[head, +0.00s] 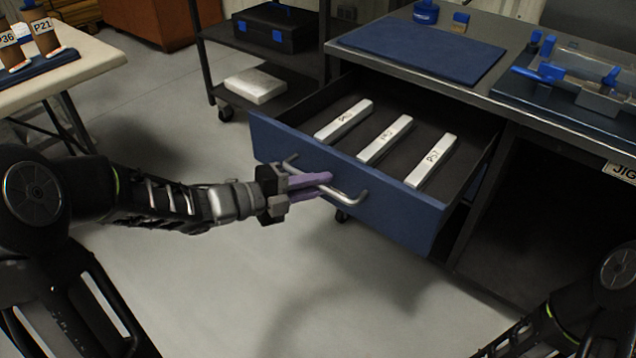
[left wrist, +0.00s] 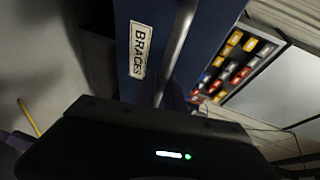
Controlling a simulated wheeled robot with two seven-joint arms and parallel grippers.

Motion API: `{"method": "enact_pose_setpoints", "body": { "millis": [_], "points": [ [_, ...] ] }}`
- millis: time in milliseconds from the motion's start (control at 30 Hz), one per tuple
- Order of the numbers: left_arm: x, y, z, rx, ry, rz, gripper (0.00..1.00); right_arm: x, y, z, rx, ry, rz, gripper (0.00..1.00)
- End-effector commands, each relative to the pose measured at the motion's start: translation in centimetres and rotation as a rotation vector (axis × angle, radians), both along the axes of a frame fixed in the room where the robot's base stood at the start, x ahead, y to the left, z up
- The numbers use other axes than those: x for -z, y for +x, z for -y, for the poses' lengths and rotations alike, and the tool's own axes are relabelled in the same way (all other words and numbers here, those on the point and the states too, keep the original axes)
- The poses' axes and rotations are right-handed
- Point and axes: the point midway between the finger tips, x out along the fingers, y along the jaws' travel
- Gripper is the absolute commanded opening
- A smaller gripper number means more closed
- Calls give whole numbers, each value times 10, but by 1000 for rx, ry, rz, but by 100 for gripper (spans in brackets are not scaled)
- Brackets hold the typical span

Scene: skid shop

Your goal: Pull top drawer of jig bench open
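The jig bench's top drawer (head: 345,186) stands well out from the bench, with its blue front facing my left arm. Three pale labelled bars (head: 385,140) lie inside it. My left gripper (head: 325,184), with purple fingers, is at the drawer's metal bar handle (head: 350,197) and appears closed around it. In the left wrist view the handle (left wrist: 178,45) runs down into the gripper, whose fingertips are mostly hidden by its dark body. The blue drawer front (left wrist: 200,30) there carries a "BRACES" label (left wrist: 139,49). My right gripper is out of view.
The bench top (head: 420,25) holds a blue mat (head: 425,50) and a clamp fixture (head: 590,85). A dark shelf cart (head: 265,75) with a toolbox (head: 275,27) stands behind the drawer. A pale table (head: 75,65) is at far left. The floor before the drawer is clear.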

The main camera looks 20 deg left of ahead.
Motion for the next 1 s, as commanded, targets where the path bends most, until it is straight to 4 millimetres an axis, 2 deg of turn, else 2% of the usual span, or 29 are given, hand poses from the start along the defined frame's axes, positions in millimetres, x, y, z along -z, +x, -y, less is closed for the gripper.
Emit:
{"method": "enact_pose_setpoints", "body": {
  "millis": [33,233,567,1000],
  "points": [
    [0,0,0,0,-1,-1,19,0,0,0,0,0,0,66],
    [0,0,0,0,-1,1,34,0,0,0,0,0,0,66],
    [-2,-2,-3,-1,0,1,34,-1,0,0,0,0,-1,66],
    [-14,-46,-47,-3,0,1,34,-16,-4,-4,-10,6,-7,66]
  ]
}}
